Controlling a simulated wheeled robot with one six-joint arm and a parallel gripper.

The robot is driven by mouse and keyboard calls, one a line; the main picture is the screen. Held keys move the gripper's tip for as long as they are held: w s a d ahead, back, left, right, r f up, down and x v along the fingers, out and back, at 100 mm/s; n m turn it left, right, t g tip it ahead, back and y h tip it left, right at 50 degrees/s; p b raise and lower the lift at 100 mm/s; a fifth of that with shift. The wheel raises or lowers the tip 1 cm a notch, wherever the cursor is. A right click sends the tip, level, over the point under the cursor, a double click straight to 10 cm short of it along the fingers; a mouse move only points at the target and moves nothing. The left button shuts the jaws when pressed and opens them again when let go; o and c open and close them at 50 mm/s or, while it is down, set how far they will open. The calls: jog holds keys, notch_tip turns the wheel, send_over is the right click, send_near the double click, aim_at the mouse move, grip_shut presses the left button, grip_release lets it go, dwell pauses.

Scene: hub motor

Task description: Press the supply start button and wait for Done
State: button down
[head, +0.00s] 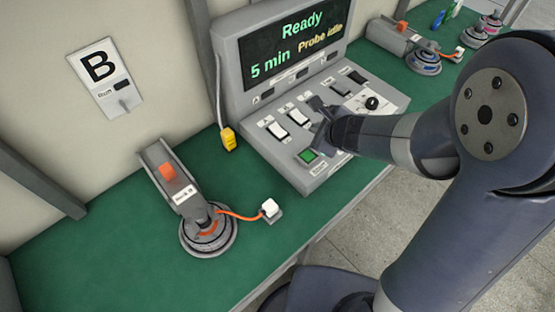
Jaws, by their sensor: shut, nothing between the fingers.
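The grey supply unit (310,179) stands on the green bench. Its display (293,42) reads "Ready", "5 min" and "Probe idle". A green button (307,156) sits at the near left corner of its sloped panel; its label is too small to read surely. My gripper (318,122) is shut and empty over the panel, just above and right of the green button. I cannot tell whether it touches the panel. It hides part of the panel beside the switches.
White rocker switches (277,129) and a black knob (372,103) are on the panel. A hub motor (208,236) with an orange cable to a white connector (269,207) is at left. A yellow plug (229,138) hangs by the unit. More motors (424,62) stand at the far right.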

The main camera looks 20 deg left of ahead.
aim_at(310, 159)
jog(key=shift+s+a, duration=0.2)
jog(key=shift+a, duration=0.1)
notch_tip(310, 159, down, 9)
jog(key=b, duration=0.8)
jog(key=shift+f+b, duration=0.1)
jog(key=shift+b, duration=0.25)
dwell(1.8)
jog(key=shift+f+b, duration=0.3)
jog(key=shift+b, duration=0.05)
